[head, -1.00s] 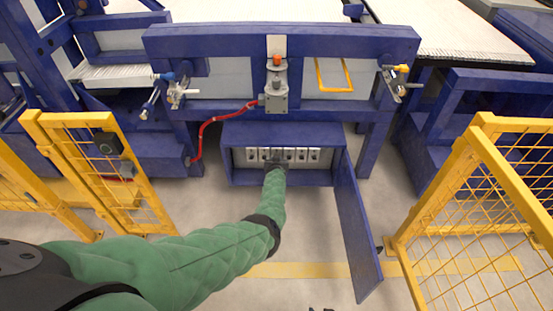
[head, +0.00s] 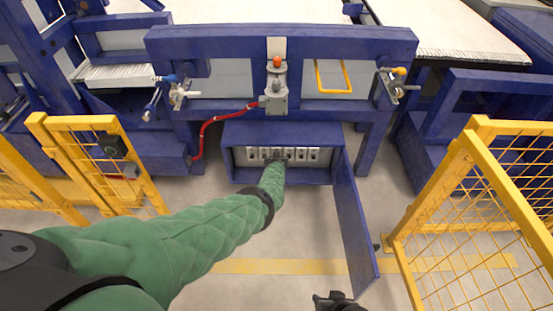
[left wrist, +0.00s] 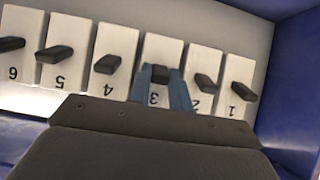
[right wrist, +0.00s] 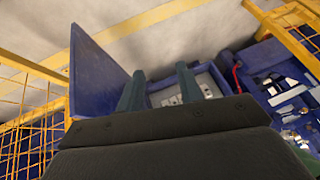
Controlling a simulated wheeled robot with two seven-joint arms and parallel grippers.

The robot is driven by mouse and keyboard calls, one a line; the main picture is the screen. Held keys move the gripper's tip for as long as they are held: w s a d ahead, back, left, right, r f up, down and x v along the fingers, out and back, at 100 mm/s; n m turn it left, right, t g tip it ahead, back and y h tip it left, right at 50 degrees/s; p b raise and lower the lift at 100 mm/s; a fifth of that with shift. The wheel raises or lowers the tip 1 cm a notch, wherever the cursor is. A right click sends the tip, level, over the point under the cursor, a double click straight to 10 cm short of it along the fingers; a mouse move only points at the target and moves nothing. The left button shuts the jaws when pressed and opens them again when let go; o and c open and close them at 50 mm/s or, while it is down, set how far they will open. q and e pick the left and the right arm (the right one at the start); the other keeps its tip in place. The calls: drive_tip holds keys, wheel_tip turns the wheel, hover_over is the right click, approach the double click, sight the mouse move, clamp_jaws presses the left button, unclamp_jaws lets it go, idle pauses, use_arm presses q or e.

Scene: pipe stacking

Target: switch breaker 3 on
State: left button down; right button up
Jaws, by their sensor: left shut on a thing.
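Breaker 3 (left wrist: 154,97) is a white plate with a black lever, in the row of numbered breakers in the left wrist view. My left gripper (left wrist: 160,80) has its two blue fingers on either side of this lever (left wrist: 160,74), shut on it. The lever looks short, and its lower part is partly hidden. In the head view my left gripper (head: 274,163) reaches into the open blue breaker box (head: 280,132) and covers part of the row. My right gripper (head: 336,302) is at the bottom edge of the head view; its fingers (right wrist: 160,85) are apart and empty.
Breakers 2 (left wrist: 203,82) and 4 (left wrist: 108,62) stand close on both sides. The open box door (head: 356,225) hangs out at the right. Yellow fences (head: 480,210) flank the space. A red cable (head: 212,128) runs left of the box.

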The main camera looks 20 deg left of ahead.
use_arm(q)
drive_tip(key=shift+w, duration=0.1)
drive_tip(key=c, duration=1.3)
unclamp_jaws()
drive_tip(key=p+v, duration=0.8)
drive_tip(key=p, duration=0.1)
use_arm(e)
drive_tip(key=s+d+r+g+h, duration=0.1)
drive_tip(key=s+d+r, duration=0.1)
drive_tip(key=d+r, duration=0.3)
drive_tip(key=s+d+r+g+h, duration=0.1)
drive_tip(key=d+r, duration=0.4)
drive_tip(key=r, duration=0.9)
drive_tip(key=shift+s+m+g+h, duration=0.3)
drive_tip(key=shift+s+g+h, duration=0.1)
drive_tip(key=shift+s+g, duration=0.4)
use_arm(q)
drive_tip(key=shift+f, duration=0.1)
